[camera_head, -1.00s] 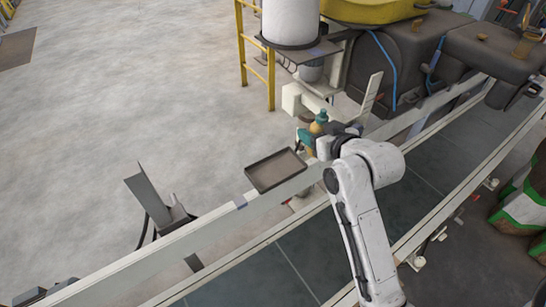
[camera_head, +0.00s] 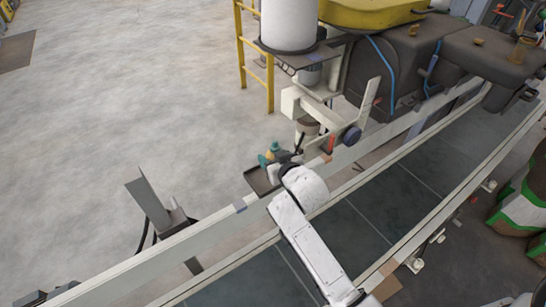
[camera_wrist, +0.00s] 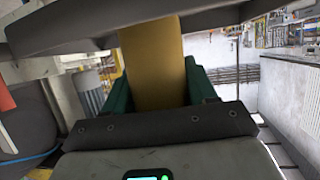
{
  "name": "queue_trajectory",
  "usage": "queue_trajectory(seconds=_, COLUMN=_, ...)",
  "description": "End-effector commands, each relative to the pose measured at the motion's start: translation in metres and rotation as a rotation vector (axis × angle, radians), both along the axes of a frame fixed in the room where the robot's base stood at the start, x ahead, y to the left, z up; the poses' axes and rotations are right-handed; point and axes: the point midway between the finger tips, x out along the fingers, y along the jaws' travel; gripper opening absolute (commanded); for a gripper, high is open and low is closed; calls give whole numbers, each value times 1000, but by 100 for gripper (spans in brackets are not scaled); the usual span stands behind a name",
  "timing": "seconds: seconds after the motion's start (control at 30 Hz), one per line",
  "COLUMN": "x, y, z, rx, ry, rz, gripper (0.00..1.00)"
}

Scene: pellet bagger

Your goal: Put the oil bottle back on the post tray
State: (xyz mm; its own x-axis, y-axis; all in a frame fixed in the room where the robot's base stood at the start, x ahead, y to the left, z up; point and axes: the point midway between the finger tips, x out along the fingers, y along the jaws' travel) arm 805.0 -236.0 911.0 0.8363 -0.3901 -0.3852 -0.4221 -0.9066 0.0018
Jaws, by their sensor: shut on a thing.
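The oil bottle, a yellow body (camera_head: 270,155), shows only in small part in the head view, at the post tray. In the wrist view its yellow body (camera_wrist: 153,62) stands between the green fingers. My gripper (camera_head: 268,158) is shut on it; the fingers also show in the wrist view (camera_wrist: 160,88). The post tray (camera_head: 257,184) is a dark, shallow, rimmed tray on the conveyor's far side rail, partly hidden behind my gripper and wrist. The bottle appears over the tray. I cannot tell whether it touches the tray floor.
The pale conveyor rail (camera_head: 190,235) runs diagonally below the tray. A grey bracket (camera_head: 147,200) stands to the left. A pale machine frame with a dark round knob (camera_head: 351,136) stands to the right. A yellow ladder frame (camera_head: 240,50) is behind. Open floor lies left.

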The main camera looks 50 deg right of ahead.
Motion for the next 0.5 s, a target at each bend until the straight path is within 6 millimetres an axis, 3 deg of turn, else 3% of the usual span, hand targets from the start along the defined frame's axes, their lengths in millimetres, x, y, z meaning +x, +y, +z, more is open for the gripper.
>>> queue_trajectory(seconds=0.4, x=0, y=0, z=-7, rx=-1, ry=-2, rz=0, gripper=22)
queue_trajectory(seconds=0.43, x=0, y=0, z=-7, rx=0, ry=-1, rz=0, gripper=57)
queue_trajectory(seconds=0.5, x=0, y=0, z=-6, rx=0, ry=-1, rz=0, gripper=64)
